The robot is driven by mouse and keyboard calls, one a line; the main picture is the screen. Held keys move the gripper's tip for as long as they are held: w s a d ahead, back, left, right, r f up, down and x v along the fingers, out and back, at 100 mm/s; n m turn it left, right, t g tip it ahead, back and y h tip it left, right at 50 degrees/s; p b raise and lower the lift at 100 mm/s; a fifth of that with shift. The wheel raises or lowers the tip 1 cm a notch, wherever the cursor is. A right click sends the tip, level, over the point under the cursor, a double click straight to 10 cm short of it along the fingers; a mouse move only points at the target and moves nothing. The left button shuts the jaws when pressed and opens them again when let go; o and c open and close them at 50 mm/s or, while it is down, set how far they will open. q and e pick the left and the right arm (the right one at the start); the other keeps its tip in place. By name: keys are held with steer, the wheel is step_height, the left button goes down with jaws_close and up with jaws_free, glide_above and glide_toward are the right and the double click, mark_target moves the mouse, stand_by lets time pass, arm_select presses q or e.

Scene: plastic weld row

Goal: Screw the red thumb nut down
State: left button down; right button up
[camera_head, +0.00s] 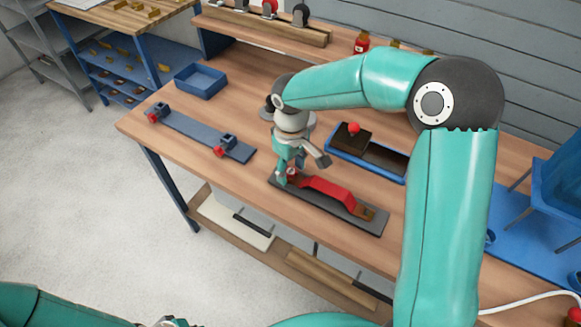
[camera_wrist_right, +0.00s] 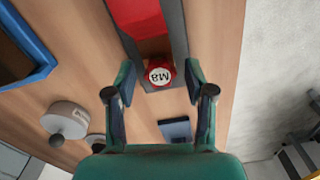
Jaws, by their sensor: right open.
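The red thumb nut (camera_wrist_right: 160,74), with a white top marked M8, sits at the end of a red part on a dark grey bar. In the head view the nut (camera_head: 291,171) is partly covered by my right gripper (camera_head: 302,170). That gripper is open, pointing down over the nut end of the bar. In the right wrist view its two fingers stand on either side of the nut, with a gap on each side. The red part (camera_head: 328,190) lies along the dark bar (camera_head: 355,222).
Behind the bar is a blue tray (camera_head: 398,176) with a dark block carrying a red knob (camera_head: 353,128). A long grey-blue fixture (camera_head: 192,129) with red-tipped clamps lies to the left. A blue bin (camera_head: 200,82) stands behind it. Bare wood lies between them.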

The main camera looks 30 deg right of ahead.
steer(key=shift+c, duration=0.2)
jaws_close()
steer(key=m+b, duration=0.1)
steer(key=m, duration=0.2)
steer(key=shift+f, duration=0.15)
steer(key=m+b, duration=0.2)
steer(key=m, duration=0.4)
steer(key=m+b, duration=0.2)
steer(key=m, duration=0.4)
steer(key=m+b, duration=0.1)
steer(key=m, duration=0.3)
steer(key=shift+m, duration=0.3)
steer(key=shift+o, duration=0.2)
jaws_free()
